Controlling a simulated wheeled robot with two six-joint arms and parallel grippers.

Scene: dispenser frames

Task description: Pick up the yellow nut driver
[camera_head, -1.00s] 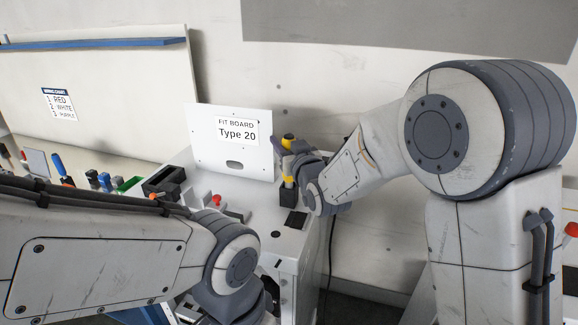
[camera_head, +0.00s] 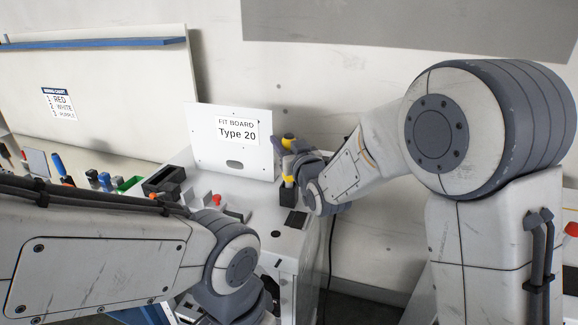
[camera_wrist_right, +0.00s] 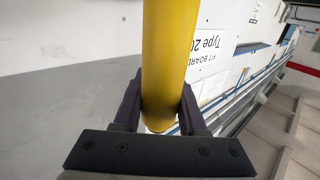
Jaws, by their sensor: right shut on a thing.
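The yellow nut driver (camera_head: 288,181) stands upright at the right end of the white bench top, its lower part in a small black holder (camera_head: 288,194). My right gripper (camera_head: 288,147) is at its upper part, with yellow showing between the fingers. In the right wrist view the yellow handle (camera_wrist_right: 168,60) runs between both fingers of the right gripper (camera_wrist_right: 160,108), which is shut on it. The tool's lower end is hidden in the holder. My left arm comes in from the left, but its gripper is out of view.
A white board labelled "FIT BOARD Type 20" (camera_head: 203,157) stands just behind and left of the nut driver. A black box (camera_head: 165,180) and a red-topped item (camera_head: 216,200) are on the bench. Several tools stand further left. The bench edge is close on the right.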

